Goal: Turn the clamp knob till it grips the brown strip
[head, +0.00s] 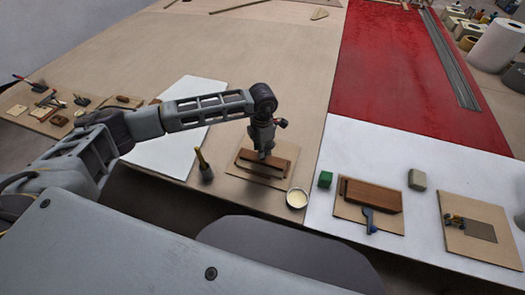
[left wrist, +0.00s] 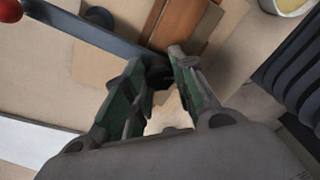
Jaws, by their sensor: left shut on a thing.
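My left gripper (head: 264,153) reaches down over a small board (head: 246,177) that carries brown wood. In the left wrist view its fingers (left wrist: 160,76) are shut on a small dark piece, which I take for the clamp knob; the fingers hide most of it. A blue-grey bar (left wrist: 95,38) runs from the upper left to the fingertips. The brown strip (left wrist: 185,25) lies just beyond the fingertips, and it also shows beside the gripper in the head view (head: 273,170). I cannot tell whether the clamp touches the strip. My right gripper is not in view.
A cream-filled tub (head: 297,198) stands right of the board, and a brush (head: 205,168) stands to its left. A white sheet (head: 170,145) lies left.

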